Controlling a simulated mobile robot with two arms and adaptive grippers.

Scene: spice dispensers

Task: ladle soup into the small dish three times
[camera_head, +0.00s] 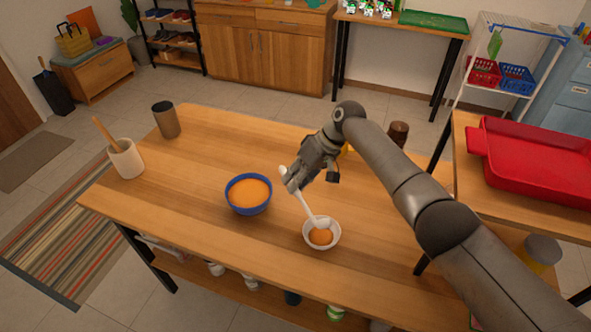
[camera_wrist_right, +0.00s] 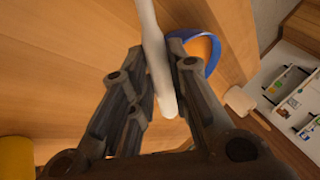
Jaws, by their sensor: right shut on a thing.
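A blue bowl (camera_head: 249,194) of orange soup stands on the wooden table, left of my right gripper; part of its rim shows in the right wrist view (camera_wrist_right: 213,62). A small white dish (camera_head: 308,240) with orange soup in it stands nearer the front edge. My right gripper (camera_head: 294,182) is shut on the handle of a white ladle (camera_head: 305,205), which also shows between the fingers in the right wrist view (camera_wrist_right: 158,70). The ladle slants down and its head is at the small dish, over or in the soup; I cannot tell which. My left gripper is not in view.
A cream crock (camera_head: 126,160) with a wooden utensil and a dark cup (camera_head: 166,120) stand at the table's left. A brown jar (camera_head: 398,133) stands behind my right arm. A red tray (camera_head: 535,165) lies on a side table at the right. The table's left middle is clear.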

